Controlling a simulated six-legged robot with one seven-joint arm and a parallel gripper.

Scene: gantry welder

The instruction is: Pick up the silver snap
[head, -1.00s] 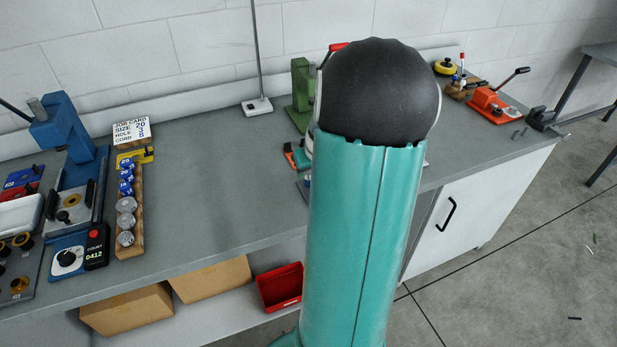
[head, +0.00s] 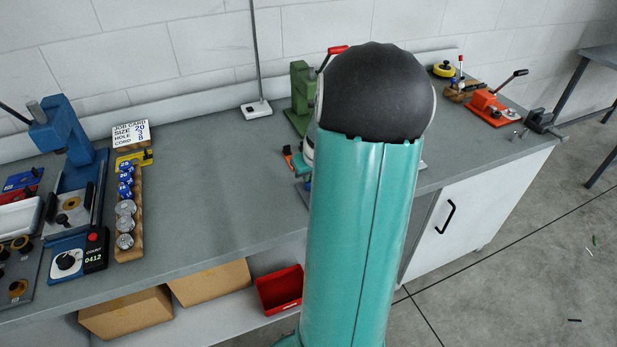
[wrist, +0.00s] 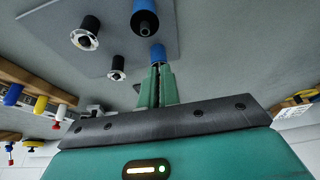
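I cannot pick out the silver snap with certainty. Silver round pieces (head: 125,208) stand in a row with blue ones in a wooden rack (head: 136,228) on the left of the bench in the head view. My gripper (wrist: 159,72) shows in the wrist view as two narrow green fingers close together. A blue cylinder (wrist: 158,52) shows right at the fingertips. I cannot tell whether the fingers hold it or it stands behind them. In the head view my arm hides the gripper.
In the wrist view, black cylinders with silver ends (wrist: 84,36) and a black-and-blue one (wrist: 145,20) stand on a grey plate (wrist: 60,15) near the fingers. A blue press (head: 70,140) stands left on the bench. The bench middle (head: 215,180) is clear.

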